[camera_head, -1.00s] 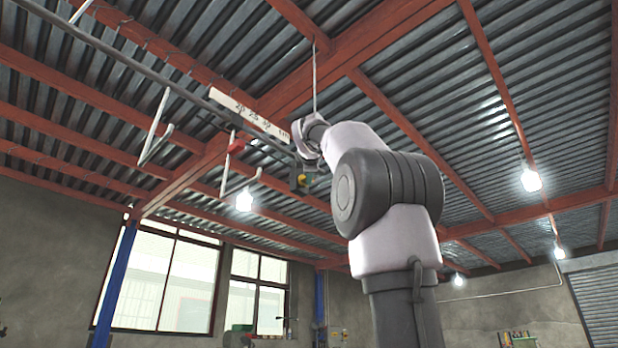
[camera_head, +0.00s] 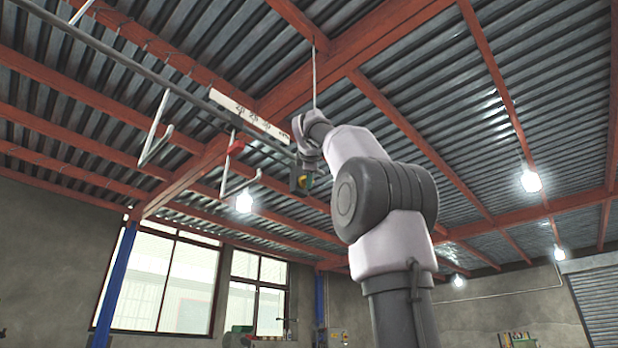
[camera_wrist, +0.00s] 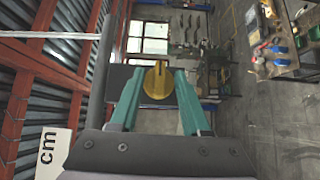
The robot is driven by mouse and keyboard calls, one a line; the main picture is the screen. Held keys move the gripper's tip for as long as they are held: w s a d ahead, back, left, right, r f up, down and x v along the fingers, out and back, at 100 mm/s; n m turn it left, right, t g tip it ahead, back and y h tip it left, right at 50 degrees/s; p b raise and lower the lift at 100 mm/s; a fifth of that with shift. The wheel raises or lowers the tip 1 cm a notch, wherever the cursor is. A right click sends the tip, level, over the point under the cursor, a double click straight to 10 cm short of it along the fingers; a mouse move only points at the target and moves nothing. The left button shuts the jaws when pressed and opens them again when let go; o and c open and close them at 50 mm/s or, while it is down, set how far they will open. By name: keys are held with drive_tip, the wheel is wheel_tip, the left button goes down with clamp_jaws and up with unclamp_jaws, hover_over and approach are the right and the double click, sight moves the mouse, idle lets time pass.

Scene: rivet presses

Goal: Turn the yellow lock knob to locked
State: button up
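The yellow lock knob (camera_wrist: 157,80) is round with a raised grip ridge and sits on a dark box (camera_wrist: 119,78) in the wrist view. My gripper (camera_wrist: 159,72) is open, with one teal finger on each side of the knob. Small gaps seem to show between fingers and knob; I cannot tell whether either touches.
A long grey rail (camera_head: 150,68) runs overhead, with a white lettered strip (camera_head: 245,115) above it. In the wrist view, a cluttered workbench (camera_wrist: 288,68) lies far off.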

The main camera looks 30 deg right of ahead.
drive_tip(key=v, duration=1)
drive_tip(key=shift+s+a, duration=0.2)
drive_tip(key=shift+s, duration=0.15)
drive_tip(key=shift+f, duration=0.1)
drive_tip(key=w+a+f+m+g+y, duration=0.1)
drive_tip(key=a+f+m+g+y, duration=0.2)
drive_tip(key=f, duration=1.1)
drive_tip(key=w+f+m+g+y, duration=0.15)
drive_tip(key=f+m, duration=0.25)
drive_tip(key=f, duration=1)
drive_tip(key=s+a+f+m+g+y, duration=0.1)
drive_tip(key=s+f+m, duration=0.2)
drive_tip(key=f, duration=0.7)
drive_tip(key=s+a+f+m+g+y, duration=0.2)
drive_tip(key=s+f+m, duration=0.1)
drive_tip(key=f, duration=0.8)
drive_tip(key=s+a+f+m+g+y, duration=0.1)
drive_tip(key=s+f+m, duration=0.3)
drive_tip(key=f, duration=0.7)
drive_tip(key=shift+s+a+y, duration=0.35)
drive_tip(key=shift+a+y, duration=0.2)
drive_tip(key=shift+a, duration=0.05)
